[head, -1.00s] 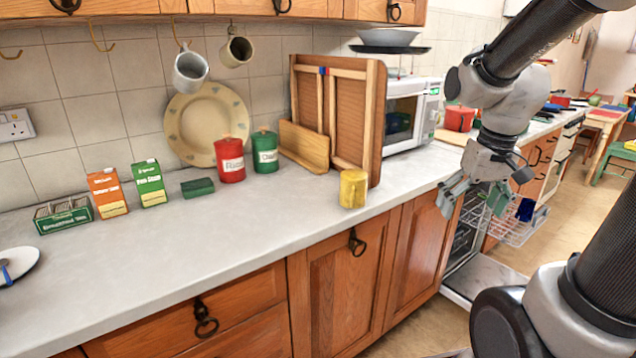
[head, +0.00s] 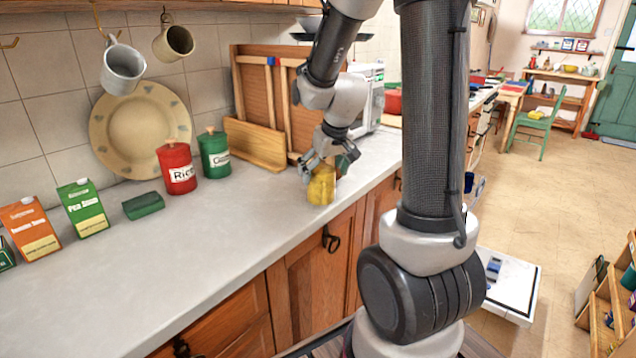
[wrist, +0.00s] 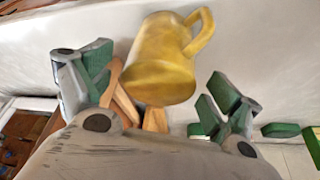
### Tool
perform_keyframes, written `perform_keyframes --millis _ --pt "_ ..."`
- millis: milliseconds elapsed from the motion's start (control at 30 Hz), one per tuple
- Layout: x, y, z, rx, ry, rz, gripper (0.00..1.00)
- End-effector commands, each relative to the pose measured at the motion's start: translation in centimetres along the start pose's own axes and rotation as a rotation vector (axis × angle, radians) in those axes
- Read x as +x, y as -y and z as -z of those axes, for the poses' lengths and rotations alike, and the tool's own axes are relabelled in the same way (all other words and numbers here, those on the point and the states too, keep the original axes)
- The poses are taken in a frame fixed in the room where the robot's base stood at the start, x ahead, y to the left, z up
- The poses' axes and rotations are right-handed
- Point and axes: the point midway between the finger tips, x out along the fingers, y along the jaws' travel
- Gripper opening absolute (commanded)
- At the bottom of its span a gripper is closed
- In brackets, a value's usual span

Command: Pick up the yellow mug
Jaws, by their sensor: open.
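The yellow mug (head: 321,188) stands on the grey worktop near its front edge, below and in front of my gripper. In the wrist view the yellow mug (wrist: 161,62) shows its side, its base end and its handle, and it lies between and beyond my spread fingers. My gripper (head: 330,160) is just above and around the mug's upper part in the head view, and hides part of its top. In the wrist view my gripper (wrist: 155,88) is open, with a green-padded finger on each side and a gap beside the mug. I cannot tell if either finger touches it.
A wooden rack (head: 262,100) stands close behind the mug against the tiled wall. A green canister (head: 214,154), a red canister (head: 177,168) and a green block (head: 143,205) stand to the left. A microwave (head: 370,100) is behind my arm. The worktop's front left is clear.

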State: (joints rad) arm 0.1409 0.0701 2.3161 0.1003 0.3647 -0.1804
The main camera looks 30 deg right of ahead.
Motion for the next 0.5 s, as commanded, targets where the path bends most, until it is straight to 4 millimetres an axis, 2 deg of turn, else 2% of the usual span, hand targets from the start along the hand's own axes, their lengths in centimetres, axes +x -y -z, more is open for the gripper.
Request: perform_keyframes --millis 233,333,500 --pt "3.9 0.1 0.0 -0.001 0.004 0.001 0.91" --pt "4.7 0.1 0.0 0.000 0.003 0.001 0.91" --pt "4.8 0.1 0.1 0.000 0.000 0.000 0.91"
